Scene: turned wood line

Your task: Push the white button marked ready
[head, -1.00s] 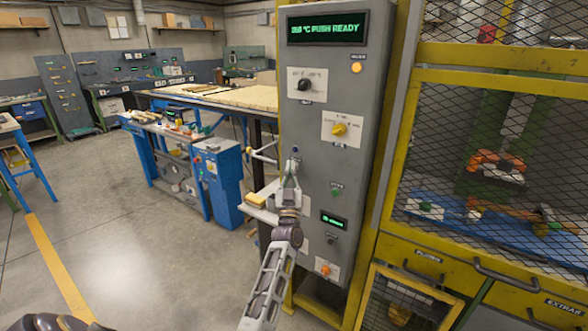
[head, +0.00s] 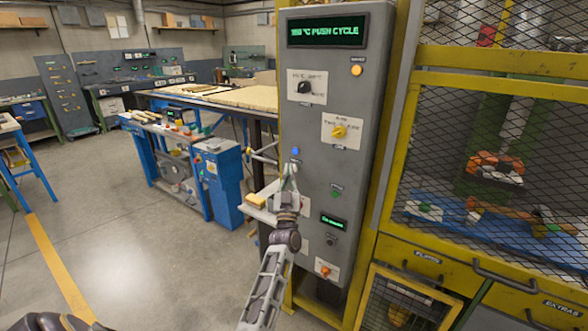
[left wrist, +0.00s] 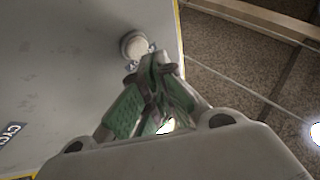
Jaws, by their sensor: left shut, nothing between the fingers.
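The grey control panel (head: 365,100) stands at the centre of the head view. Its top display (head: 327,32) reads "PUSH CYCLE" in green, after a temperature. A blue lamp (head: 295,151) is lit near the panel's left edge. My left gripper (head: 289,172) is just below that lamp, its fingers shut and empty. In the left wrist view, a round white button (left wrist: 134,45) sits on the panel right by the shut fingertips (left wrist: 152,62). I cannot tell if they touch. In the head view the button is hidden behind the gripper.
The panel also carries a black knob (head: 304,88), a yellow knob (head: 339,131), a green button (head: 336,191) and an orange knob (head: 325,269). A yellow mesh cage (head: 480,80) stands to the right. A small shelf with a yellow block (head: 256,199) is left of the gripper.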

